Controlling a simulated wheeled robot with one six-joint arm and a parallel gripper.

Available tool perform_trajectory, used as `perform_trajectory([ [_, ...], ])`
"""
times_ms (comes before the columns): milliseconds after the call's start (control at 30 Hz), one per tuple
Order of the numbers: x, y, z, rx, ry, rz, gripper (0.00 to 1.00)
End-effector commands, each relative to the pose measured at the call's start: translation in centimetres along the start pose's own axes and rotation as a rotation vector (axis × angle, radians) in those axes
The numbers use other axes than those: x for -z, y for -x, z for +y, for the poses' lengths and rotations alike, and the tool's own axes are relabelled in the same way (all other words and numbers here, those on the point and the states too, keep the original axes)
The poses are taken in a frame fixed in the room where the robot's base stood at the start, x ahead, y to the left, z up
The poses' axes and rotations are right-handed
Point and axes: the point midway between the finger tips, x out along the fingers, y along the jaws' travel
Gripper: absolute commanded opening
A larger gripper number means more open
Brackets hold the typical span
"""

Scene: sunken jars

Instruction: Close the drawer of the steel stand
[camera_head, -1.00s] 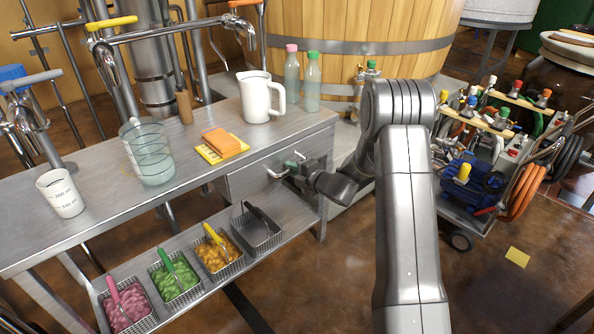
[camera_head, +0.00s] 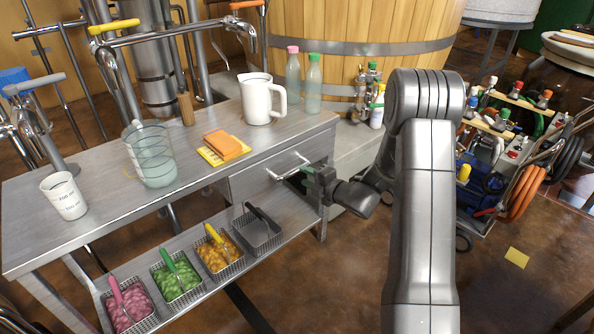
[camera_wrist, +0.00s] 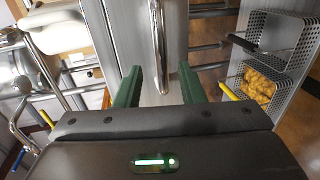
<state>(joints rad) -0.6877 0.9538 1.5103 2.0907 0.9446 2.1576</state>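The steel stand (camera_head: 100,195) is a long metal table with a drawer (camera_head: 250,182) under its right end. The drawer front looks about flush with the stand, though a small gap cannot be ruled out. Its bar handle (camera_head: 287,166) sticks out from the front. My gripper (camera_head: 306,178) is at the right of the handle, in front of the drawer. In the wrist view the green fingers of my gripper (camera_wrist: 160,88) are spread apart, with the handle (camera_wrist: 158,45) showing between and beyond them. Nothing is clamped. My gripper hides part of the drawer's right side.
Several wire baskets (camera_head: 257,232) line the lower shelf. A cart (camera_head: 490,180) stands at the right. Open floor (camera_head: 490,275) lies in front.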

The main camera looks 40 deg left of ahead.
Motion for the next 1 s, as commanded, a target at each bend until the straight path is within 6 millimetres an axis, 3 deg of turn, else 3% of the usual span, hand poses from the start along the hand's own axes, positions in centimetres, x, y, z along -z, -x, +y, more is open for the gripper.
perform_trajectory([
  [200,-0.1,4.5,0.2,0.0,-0.002,-0.003,0.36],
  [400,0.0,6.3,0.0,0.0,0.0,0.0,0.36],
  [800,0.0,6.4,0.0,-0.001,0.0,0.001,0.36],
  [1000,0.1,4.7,-0.1,-0.001,0.001,0.003,0.36],
])
